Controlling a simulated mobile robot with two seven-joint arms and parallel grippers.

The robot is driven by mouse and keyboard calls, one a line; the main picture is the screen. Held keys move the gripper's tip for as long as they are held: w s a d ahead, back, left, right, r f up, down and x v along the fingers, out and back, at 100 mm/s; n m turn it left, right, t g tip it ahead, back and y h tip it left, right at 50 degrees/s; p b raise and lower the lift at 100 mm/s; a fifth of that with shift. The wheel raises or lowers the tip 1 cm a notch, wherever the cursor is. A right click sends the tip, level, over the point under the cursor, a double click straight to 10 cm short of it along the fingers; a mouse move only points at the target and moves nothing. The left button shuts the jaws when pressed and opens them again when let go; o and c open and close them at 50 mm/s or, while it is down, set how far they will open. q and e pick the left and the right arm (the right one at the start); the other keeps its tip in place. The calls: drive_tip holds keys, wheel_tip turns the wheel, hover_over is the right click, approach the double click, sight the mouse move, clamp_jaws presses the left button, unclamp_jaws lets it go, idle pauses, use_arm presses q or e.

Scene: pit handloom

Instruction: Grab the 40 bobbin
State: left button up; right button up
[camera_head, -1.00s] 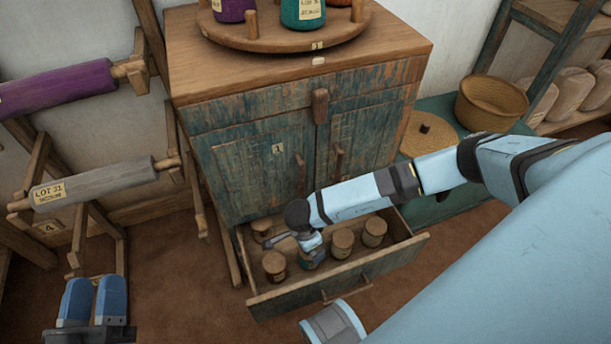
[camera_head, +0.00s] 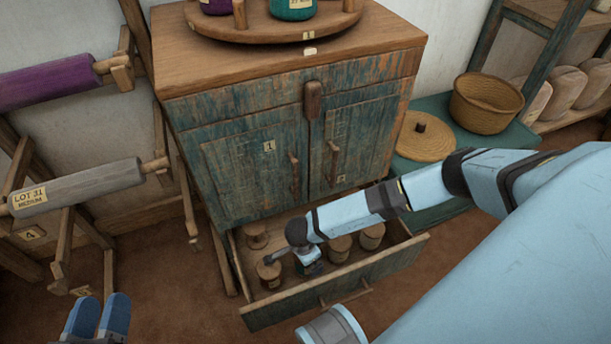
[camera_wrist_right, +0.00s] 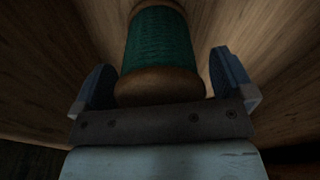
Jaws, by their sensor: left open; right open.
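Several wooden bobbins, one of them a bobbin (camera_head: 269,273) at the front left, stand in the open drawer (camera_head: 345,293) of the worn teal cabinet. No number 40 can be read on any of them. My right gripper (camera_wrist_right: 163,82) reaches down into the drawer. In the right wrist view its jaws are open, one on each side of a green-wound bobbin (camera_wrist_right: 158,42) with a wooden end; I cannot tell if they touch it. In the head view my arm hides most of this bobbin. My left gripper (camera_head: 99,312) is open and empty at the lower left.
The cabinet (camera_head: 253,168) rises behind the drawer, with a round turntable (camera_head: 300,35) on top. Wooden racks with a grey roll (camera_head: 95,186) and a purple roll (camera_head: 45,84) stand at left. A basket (camera_head: 485,103) and a woven lid (camera_head: 425,140) are at right.

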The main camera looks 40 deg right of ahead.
drive_tip(key=c, duration=1)
drive_tip(key=shift+r, duration=0.1)
drive_tip(key=shift+c, duration=0.2)
